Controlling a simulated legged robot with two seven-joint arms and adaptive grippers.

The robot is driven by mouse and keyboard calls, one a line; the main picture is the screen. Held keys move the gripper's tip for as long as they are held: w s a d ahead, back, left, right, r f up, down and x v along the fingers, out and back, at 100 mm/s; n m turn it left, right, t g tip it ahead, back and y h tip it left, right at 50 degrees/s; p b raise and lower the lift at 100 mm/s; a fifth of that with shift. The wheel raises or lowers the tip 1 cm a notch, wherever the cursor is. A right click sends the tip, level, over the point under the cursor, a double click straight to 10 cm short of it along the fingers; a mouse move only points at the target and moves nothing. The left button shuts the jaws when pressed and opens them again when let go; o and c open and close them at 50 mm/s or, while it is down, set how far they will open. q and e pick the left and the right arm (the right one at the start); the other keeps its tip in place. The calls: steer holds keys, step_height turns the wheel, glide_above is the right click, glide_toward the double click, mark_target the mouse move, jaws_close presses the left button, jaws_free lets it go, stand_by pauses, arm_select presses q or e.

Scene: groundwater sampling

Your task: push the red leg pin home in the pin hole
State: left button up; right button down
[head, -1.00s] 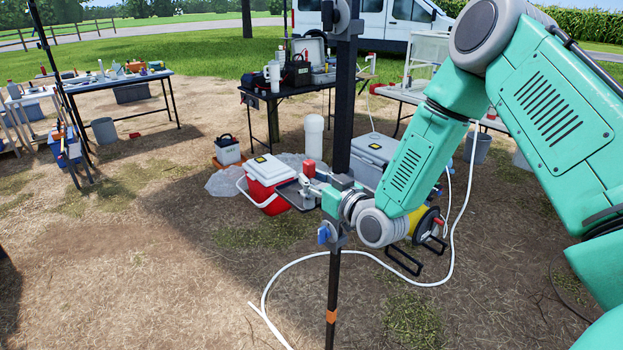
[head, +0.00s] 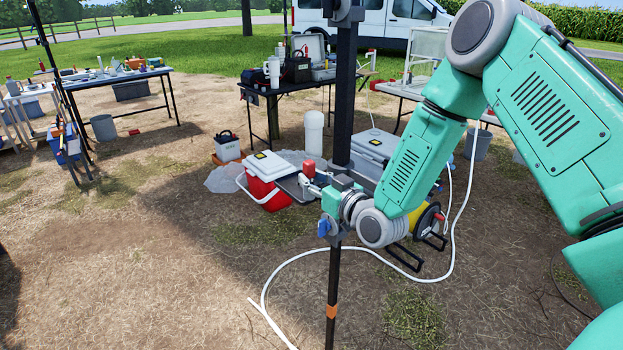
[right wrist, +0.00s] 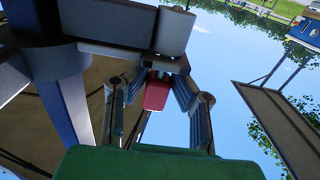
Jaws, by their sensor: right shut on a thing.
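The red leg pin (right wrist: 157,95) shows in the right wrist view as a red block between the fingers of my right gripper (right wrist: 160,105). Its far end lies close to a grey bracket, and the hole itself is hidden. In the head view my right gripper (head: 312,190) is beside the dark upright leg (head: 343,110), at the joint above its thin lower part (head: 333,285). The gripper is shut on the pin. How deep the pin sits cannot be seen. My left gripper is not in view.
A blue knob (head: 323,228) sticks out at the joint just below my gripper. A red and white cooler (head: 265,180) and a grey cooler (head: 372,148) stand behind. A white hose (head: 290,268) curves over the ground. Open ground lies to the left.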

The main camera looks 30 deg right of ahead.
steer(key=shift+f, duration=0.4)
steer(key=c, duration=1.3)
jaws_free()
steer(key=shift+s+f, duration=0.1)
steer(key=shift+s, duration=0.2)
steer(key=shift+s+d, duration=0.2)
steer(key=shift+s, duration=2.65)
steer(key=shift+s+d, duration=0.2)
steer(key=shift+s, duration=2.6)
